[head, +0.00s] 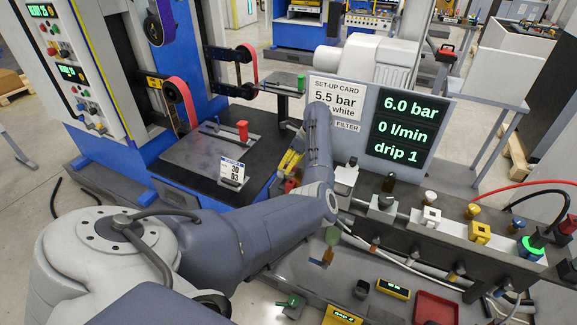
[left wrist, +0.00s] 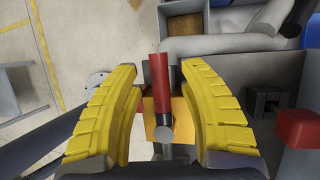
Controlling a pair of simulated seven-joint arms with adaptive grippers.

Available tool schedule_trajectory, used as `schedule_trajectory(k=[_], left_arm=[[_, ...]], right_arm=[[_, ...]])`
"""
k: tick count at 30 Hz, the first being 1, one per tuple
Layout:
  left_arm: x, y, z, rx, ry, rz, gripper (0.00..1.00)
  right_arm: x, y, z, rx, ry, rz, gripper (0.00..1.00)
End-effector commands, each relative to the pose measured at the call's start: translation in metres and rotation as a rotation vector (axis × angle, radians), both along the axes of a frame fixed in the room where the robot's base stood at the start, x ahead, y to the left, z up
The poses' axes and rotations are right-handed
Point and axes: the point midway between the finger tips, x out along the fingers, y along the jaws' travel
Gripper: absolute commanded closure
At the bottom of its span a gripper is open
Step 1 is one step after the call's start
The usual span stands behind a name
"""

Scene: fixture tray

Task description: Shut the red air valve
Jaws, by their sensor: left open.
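My left gripper (head: 290,162) has yellow fingers and reaches down at the left end of the grey manifold. In the left wrist view the gripper (left wrist: 158,80) is open, with a red lever (left wrist: 161,82), seemingly the air valve's handle, between its fingers. Gaps show on both sides of the lever, so no hold is visible. A round grey end and an orange-yellow part lie by the lever's lower end. In the head view a little red (head: 290,185) shows beside the fingers; my arm hides most of that spot. My right gripper is not in view.
A display (head: 405,130) reads 6.0 bar, 0 l/min, drip 1. A set-up card (head: 337,95) shows 5.5 bar. Manifold fittings, including a yellow one (head: 480,232), stand to the right. A red tray (head: 436,308) lies in front. A red block (head: 242,130) stands on the machine table.

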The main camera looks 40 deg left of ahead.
Motion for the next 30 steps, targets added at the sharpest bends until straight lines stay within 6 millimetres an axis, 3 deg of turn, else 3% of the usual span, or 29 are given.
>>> schedule_trajectory(k=[12,23,30], left_arm=[[-0.0007,0.0009,-0.0027,0.000,0.000,0.000,0.58],[-0.0006,0.0007,-0.0025,0.000,-0.001,0.000,1.00],[-0.0008,0.0006,-0.0027,0.000,0.000,0.000,1.00]], right_arm=[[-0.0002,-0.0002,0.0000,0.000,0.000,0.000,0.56],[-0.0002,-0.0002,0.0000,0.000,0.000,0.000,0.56],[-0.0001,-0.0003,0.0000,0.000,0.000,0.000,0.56]])
